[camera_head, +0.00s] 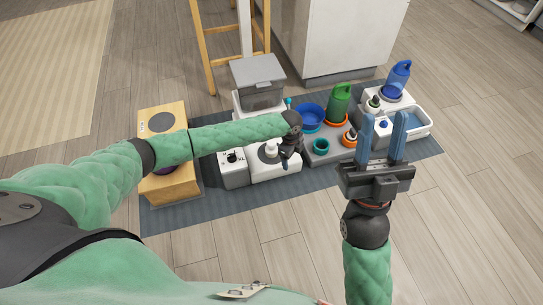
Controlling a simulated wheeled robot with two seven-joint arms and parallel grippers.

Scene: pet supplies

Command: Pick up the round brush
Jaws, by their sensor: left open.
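I cannot make out a round brush for certain; the items are small and my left arm covers part of the display. My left gripper (287,164) points down over the white units near the middle of the mat. It is open, and its fingers are small and dark here, so I cannot tell whether it touches anything. My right gripper (384,120) is in the right foreground, its two blue fingers pointing up and apart, with nothing held between them.
A wooden stool (204,50) and white cabinet (345,35) stand behind. The front floor is clear.

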